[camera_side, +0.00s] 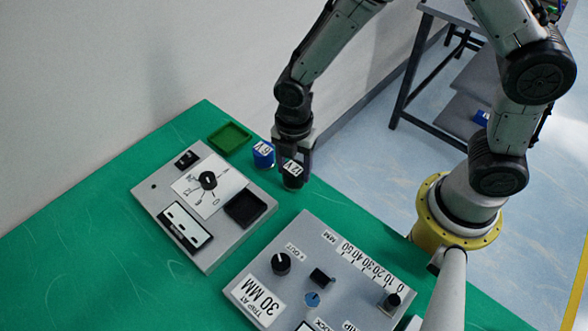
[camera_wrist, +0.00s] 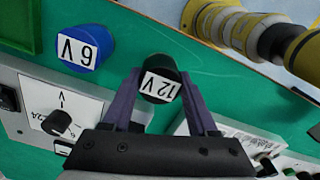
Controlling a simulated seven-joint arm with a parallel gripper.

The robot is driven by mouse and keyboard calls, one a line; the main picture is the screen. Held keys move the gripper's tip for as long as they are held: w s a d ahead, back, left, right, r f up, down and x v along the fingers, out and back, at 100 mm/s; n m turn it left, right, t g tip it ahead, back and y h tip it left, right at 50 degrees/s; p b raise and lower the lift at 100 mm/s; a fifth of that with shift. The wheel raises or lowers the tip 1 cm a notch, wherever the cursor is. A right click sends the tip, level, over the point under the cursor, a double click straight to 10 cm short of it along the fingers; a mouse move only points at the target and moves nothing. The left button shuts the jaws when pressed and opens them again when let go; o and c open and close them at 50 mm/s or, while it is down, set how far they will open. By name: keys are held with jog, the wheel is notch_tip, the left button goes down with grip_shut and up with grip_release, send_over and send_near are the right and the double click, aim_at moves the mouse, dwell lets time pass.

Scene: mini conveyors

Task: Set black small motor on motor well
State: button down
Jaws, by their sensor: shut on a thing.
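The small black motor with a white "12 V" label (camera_side: 293,174) is between the fingers of my gripper (camera_side: 294,160), which is shut on it. In the wrist view the black motor (camera_wrist: 158,79) sits between the two purple fingertips (camera_wrist: 160,84), label facing the camera. I cannot tell whether its base touches the green table. A black square recess (camera_side: 244,208), which looks like the motor well, is in the left grey panel (camera_side: 206,255). It is empty and lies below and left of my gripper in the side view.
A blue "6 V" motor (camera_side: 263,154) stands close left of the black one. A green tray (camera_side: 229,138) lies behind the left panel. That panel also has a knob (camera_side: 208,180) and switches. A second grey panel (camera_side: 262,258) with knobs stands at the front right.

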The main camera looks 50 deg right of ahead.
notch_tip(320, 180, up, 3)
jog(key=shift+f, duration=0.15)
jog(key=s+d+r, duration=0.3)
jog(key=s+r, duration=0.2)
jog(key=s, duration=0.1)
jog(key=s+d+r, duration=0.3)
jog(key=s+r, duration=0.2)
jog(key=s, duration=0.2)
jog(key=w+a+r+m, duration=0.1)
jog(key=w+a+r, duration=0.15)
jog(key=a, duration=0.25)
jog(key=n, duration=0.1)
send_near(246, 208)
jog(key=shift+s+d+f, duration=0.2)
jog(key=shift+s+d, duration=0.1)
jog(key=shift+s, duration=0.1)
jog(key=shift+w+a+f, duration=0.3)
jog(key=shift+w+f, duration=0.1)
jog(key=shift+f, duration=1.75)
